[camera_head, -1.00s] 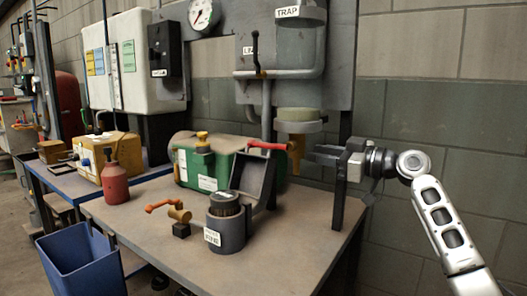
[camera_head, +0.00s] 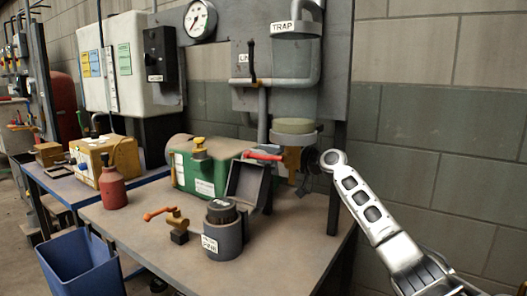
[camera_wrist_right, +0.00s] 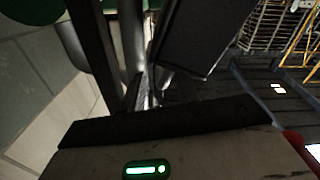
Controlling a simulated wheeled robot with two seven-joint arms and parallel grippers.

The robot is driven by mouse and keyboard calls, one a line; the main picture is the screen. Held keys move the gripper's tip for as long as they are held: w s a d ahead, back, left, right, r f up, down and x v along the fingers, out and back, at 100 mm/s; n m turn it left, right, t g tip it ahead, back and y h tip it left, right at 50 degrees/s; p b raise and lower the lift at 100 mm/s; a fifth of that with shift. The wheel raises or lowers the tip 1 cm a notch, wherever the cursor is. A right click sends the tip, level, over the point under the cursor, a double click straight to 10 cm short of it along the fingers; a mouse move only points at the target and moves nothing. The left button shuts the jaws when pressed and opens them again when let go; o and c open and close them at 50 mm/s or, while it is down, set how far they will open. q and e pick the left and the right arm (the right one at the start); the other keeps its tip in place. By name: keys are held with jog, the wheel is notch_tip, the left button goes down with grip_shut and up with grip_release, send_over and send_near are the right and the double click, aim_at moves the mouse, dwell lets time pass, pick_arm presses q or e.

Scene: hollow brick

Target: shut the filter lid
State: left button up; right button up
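The filter is a dark grey round housing (camera_head: 224,238) with a white label, standing on the workbench. Its lid (camera_head: 247,183) stands up open at the back right of the housing. A dark panel that looks like this lid (camera_wrist_right: 200,35) fills the upper middle of the right wrist view. My right gripper (camera_head: 306,178) is to the right of the lid, near the rack post. It is dark and partly lost against the background, so its fingers do not show clearly. I see no contact with the lid. My left gripper is out of view.
A valve with an orange handle (camera_head: 179,224) stands left of the filter. A red bottle (camera_head: 112,188) stands further left. The bench front (camera_head: 270,266) is clear.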

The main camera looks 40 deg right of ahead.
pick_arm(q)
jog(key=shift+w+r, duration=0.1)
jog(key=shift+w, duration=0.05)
pick_arm(e)
grip_shut()
jog(key=shift+s+a+n+b, duration=0.1)
jog(key=shift+a+n+b, duration=0.2)
jog(key=shift+b, duration=0.15)
jog(key=shift+s+a+r+n+b, duration=0.1)
jog(key=shift+a+r+n+b, duration=0.1)
jog(key=shift+a+n+b, duration=0.15)
jog(key=shift+a+r, duration=0.15)
jog(key=shift+r, duration=0.1)
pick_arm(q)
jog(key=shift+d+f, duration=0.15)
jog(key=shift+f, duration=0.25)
pick_arm(e)
grip_release()
